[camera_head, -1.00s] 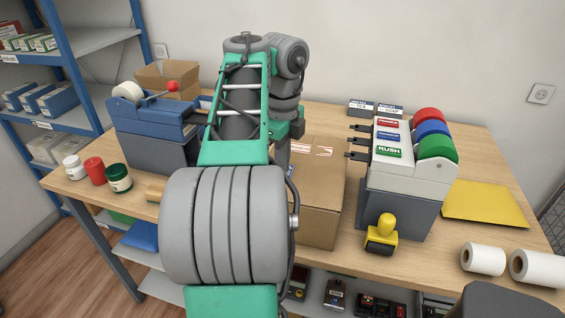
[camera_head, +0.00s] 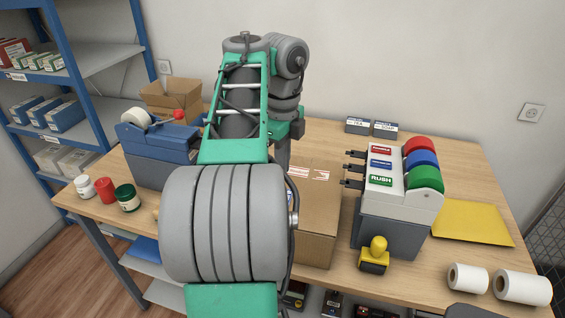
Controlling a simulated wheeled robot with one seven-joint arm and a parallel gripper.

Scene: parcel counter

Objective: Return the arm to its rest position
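My arm, green and grey, rises through the middle of the head view and stretches out over the wooden counter (camera_head: 330,271). Its far end bends down behind the green link, above the back of a closed cardboard box (camera_head: 318,215). The arm hides the left part of this box. My gripper is hidden behind the arm, so its fingers and anything in them do not show.
A label dispenser with red, blue and green rolls (camera_head: 405,195) stands right of the box, a yellow-handled stamp (camera_head: 375,252) before it. A blue tape machine (camera_head: 160,150), an open carton (camera_head: 172,98) and several jars (camera_head: 128,198) are left. White rolls (camera_head: 522,287) lie front right.

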